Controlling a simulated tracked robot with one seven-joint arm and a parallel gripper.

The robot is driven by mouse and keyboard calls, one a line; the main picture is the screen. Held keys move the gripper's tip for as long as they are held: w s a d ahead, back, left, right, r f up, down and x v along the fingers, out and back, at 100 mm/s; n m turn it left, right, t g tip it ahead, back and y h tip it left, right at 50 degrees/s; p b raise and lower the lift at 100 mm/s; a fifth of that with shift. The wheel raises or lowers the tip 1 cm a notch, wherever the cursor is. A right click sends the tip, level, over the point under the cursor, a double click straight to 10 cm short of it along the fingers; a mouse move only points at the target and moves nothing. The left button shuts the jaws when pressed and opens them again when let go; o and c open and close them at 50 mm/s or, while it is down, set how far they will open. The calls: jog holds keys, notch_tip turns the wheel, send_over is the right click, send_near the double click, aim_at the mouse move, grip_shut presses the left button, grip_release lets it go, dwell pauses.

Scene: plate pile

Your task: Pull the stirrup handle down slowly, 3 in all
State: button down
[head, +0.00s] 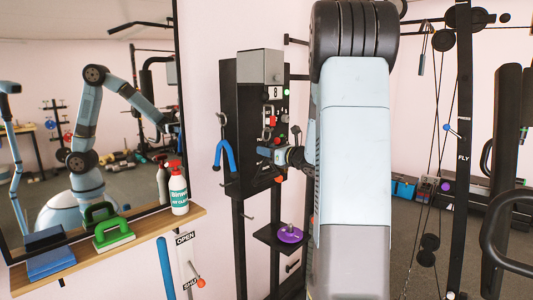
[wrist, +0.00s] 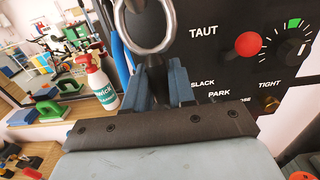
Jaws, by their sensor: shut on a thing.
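A blue V-shaped handle (head: 225,155), which looks like the stirrup handle, hangs at the left side of the black panel (head: 230,100). A strip of blue also shows left of my fingers in the wrist view (wrist: 121,52). My gripper (head: 265,152) is at the front of the panel, to the right of the blue handle and apart from it. In the wrist view my gripper (wrist: 158,88) is shut on a dark piece (wrist: 156,78) just below a metal ring (wrist: 148,28). My fingers and palm hide most of that piece.
The panel carries TAUT, SLACK and PARK labels, a red knob (wrist: 248,44) and a dial (wrist: 290,48). A shelf (head: 150,235) at left holds a spray bottle (head: 178,188) and a green block (head: 113,235). A purple disc (head: 290,233) sits below the panel.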

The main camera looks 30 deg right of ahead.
jog(key=shift+r, duration=0.1)
jog(key=c, duration=0.9)
grip_release()
jog(key=shift+o, duration=0.2)
jog(key=v, duration=1.3)
jog(key=shift+s+d, duration=0.15)
jog(key=shift+s, duration=0.2)
jog(key=s+a+n+g+y, duration=0.1)
jog(key=s+a+n+g, duration=0.2)
jog(key=a+n, duration=0.35)
jog(key=s+a+n+g+y, duration=0.1)
jog(key=s+a+n+g, duration=0.25)
jog(key=a, duration=0.55)
jog(key=s+a+n+g+y, duration=0.1)
jog(key=s+a+n+g, duration=0.25)
jog(key=a, duration=0.35)
jog(key=s+a+n+g+h, duration=0.1)
jog(key=s+a+n+h, duration=0.1)
jog(key=s+n+h, duration=0.7)
jog(key=s+f+n, duration=0.1)
jog(key=s+n, duration=0.4)
jog(key=n, duration=0.4)
jog(key=shift+s+a, duration=0.2)
jog(key=shift+a, duration=0.1)
